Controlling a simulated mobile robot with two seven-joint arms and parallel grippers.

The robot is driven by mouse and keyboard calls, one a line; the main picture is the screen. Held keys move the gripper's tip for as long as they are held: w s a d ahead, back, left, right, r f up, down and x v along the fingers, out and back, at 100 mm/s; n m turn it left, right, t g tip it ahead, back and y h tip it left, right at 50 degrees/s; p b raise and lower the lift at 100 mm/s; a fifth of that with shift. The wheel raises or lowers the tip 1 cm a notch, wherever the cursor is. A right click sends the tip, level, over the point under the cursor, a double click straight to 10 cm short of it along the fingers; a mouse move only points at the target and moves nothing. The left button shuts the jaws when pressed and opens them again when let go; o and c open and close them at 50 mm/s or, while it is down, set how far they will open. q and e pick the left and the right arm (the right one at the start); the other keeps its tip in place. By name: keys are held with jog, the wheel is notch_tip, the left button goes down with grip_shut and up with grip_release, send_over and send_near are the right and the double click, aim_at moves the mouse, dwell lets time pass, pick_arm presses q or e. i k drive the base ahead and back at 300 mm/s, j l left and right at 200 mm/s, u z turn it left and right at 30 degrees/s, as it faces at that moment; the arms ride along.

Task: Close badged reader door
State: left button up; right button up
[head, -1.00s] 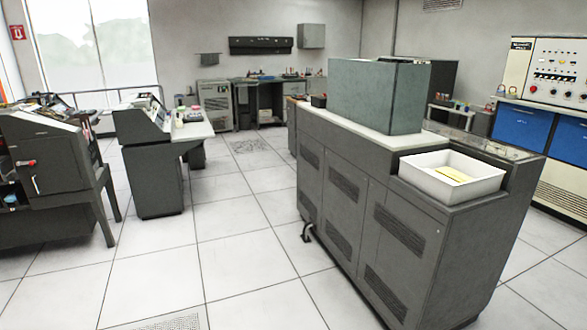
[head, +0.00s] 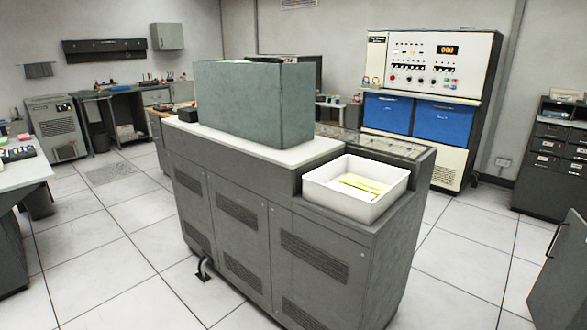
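A long dark grey machine (head: 228,230) with vented front panels stands in the middle of the head view. Its front panels look flush with the body. A grey-green box (head: 250,105) stands on its white top. I cannot make out a badge on it, and I cannot tell whether it is the reader. A dark grey panel with a handle (head: 562,275) is cut off at the right edge; I cannot tell whether it is a door or part of a cabinet. Neither of my grippers is in view.
A white tray (head: 338,201) with yellow cards sits on the machine's near end. A control cabinet (head: 437,62) with blue doors stands at the back wall, and a dark drawer cabinet (head: 548,158) at the right. Tiled floor (head: 450,262) is clear right of the machine.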

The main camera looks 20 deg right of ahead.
aim_at(559, 289)
jog(key=i+z, duration=0.15)
jog(key=z, duration=0.3)
jog(key=i+z, duration=0.2)
jog(key=z, duration=0.25)
jog(key=i+z, duration=0.15)
jog(key=z, duration=0.3)
jog(key=i+l+z, duration=0.1)
jog(key=i+z, duration=0.15)
jog(key=z, duration=0.15)
jog(key=i+z, duration=0.2)
jog(key=z, duration=0.15)
jog(key=i+z, duration=0.25)
jog(key=z, duration=0.15)
jog(key=i, duration=0.35)
jog(key=j, duration=0.05)
